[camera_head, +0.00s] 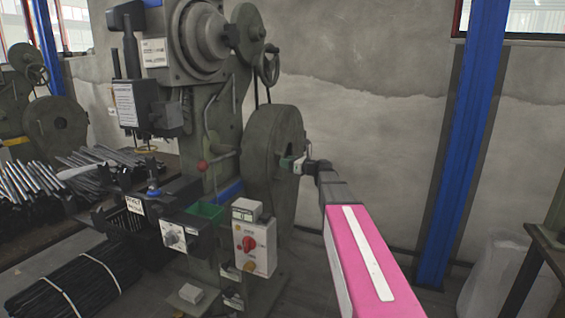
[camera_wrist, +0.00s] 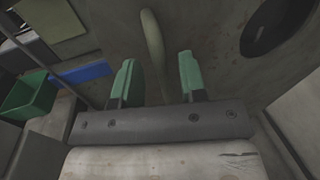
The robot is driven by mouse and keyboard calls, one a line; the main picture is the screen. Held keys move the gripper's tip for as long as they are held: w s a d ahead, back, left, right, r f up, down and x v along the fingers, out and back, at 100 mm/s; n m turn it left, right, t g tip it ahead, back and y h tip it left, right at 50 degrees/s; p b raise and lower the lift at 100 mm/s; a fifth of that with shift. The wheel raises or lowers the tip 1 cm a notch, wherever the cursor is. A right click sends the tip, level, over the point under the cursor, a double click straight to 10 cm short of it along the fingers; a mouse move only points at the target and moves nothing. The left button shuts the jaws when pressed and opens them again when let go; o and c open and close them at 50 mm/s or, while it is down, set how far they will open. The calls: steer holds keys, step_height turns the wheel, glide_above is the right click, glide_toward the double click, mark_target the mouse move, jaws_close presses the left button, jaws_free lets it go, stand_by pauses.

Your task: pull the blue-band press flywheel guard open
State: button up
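The press with the blue band (camera_head: 230,191) stands in the centre of the head view. Its flywheel guard (camera_head: 268,140) is a large round grey-green cover on the right side, and it looks closed. The guard surface fills much of the wrist view (camera_wrist: 215,45). A curved olive handle (camera_wrist: 153,45) stands out from it. My gripper (camera_head: 296,163) is at the guard. In the wrist view my gripper's green fingertips (camera_wrist: 158,78) are apart on either side of the handle, with a visible gap at the right finger. Contact at the left finger cannot be told.
A control box with a red knob (camera_head: 252,246) and a green bin (camera_head: 206,211) sit on the press front, left of my arm. A blue post (camera_head: 465,140) and a dark table (camera_head: 545,250) stand to the right. Another press (camera_head: 52,125) is far left.

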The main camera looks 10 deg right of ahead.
steer(key=shift+x, duration=1.3)
steer(key=shift+c, duration=0.4)
